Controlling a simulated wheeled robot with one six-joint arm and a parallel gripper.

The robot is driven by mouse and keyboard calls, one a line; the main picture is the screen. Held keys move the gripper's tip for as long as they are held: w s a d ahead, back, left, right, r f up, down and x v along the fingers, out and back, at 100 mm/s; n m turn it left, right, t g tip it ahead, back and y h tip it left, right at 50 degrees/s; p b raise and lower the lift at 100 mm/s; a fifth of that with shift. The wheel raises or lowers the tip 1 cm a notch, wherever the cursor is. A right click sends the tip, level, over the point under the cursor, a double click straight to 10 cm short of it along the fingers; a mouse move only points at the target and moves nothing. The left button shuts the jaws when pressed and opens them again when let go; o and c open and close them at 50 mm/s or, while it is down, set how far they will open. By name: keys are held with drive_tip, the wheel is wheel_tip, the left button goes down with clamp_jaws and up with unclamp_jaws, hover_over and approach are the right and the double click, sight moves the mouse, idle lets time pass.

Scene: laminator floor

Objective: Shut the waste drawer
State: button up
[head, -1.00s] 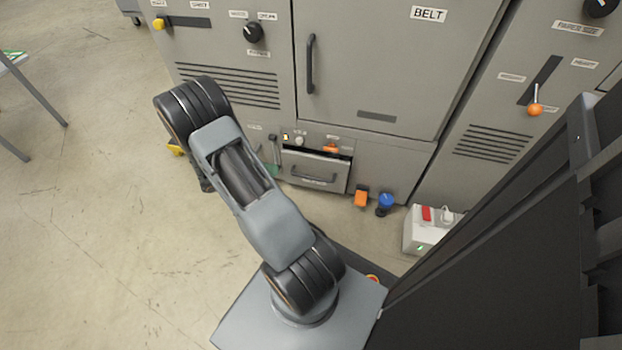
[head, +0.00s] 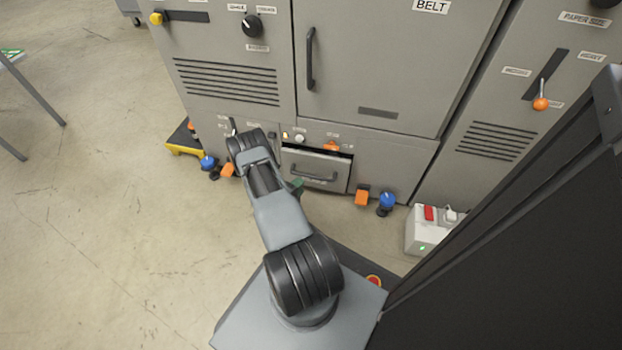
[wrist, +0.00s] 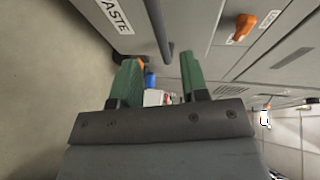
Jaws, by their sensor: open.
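The waste drawer (head: 315,172) is low in the grey machine in the head view. It stands partly open, with a dark gap along its top edge and a bar handle across its front. In the wrist view its front (wrist: 133,24) carries a label ending in "ASTE", and the dark handle (wrist: 157,28) shows beyond my fingertips. My gripper (wrist: 159,62) is open, its green fingers apart with nothing held between them. In the head view only a bit of green finger shows beside my arm, just left of and below the drawer front.
An orange pedal (head: 361,197) and a blue knob (head: 386,201) stand right of the drawer near the floor. A white box (head: 425,232) is farther right. An orange lever (wrist: 243,26) sits beside the drawer in the wrist view.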

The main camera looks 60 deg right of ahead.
sight(311, 176)
drive_tip(key=b+x, duration=0.2)
drive_tip(key=x, duration=0.6)
drive_tip(key=shift+d+b, duration=0.2)
drive_tip(key=shift+b, duration=0.15)
drive_tip(key=shift+c, duration=0.4)
clamp_jaws()
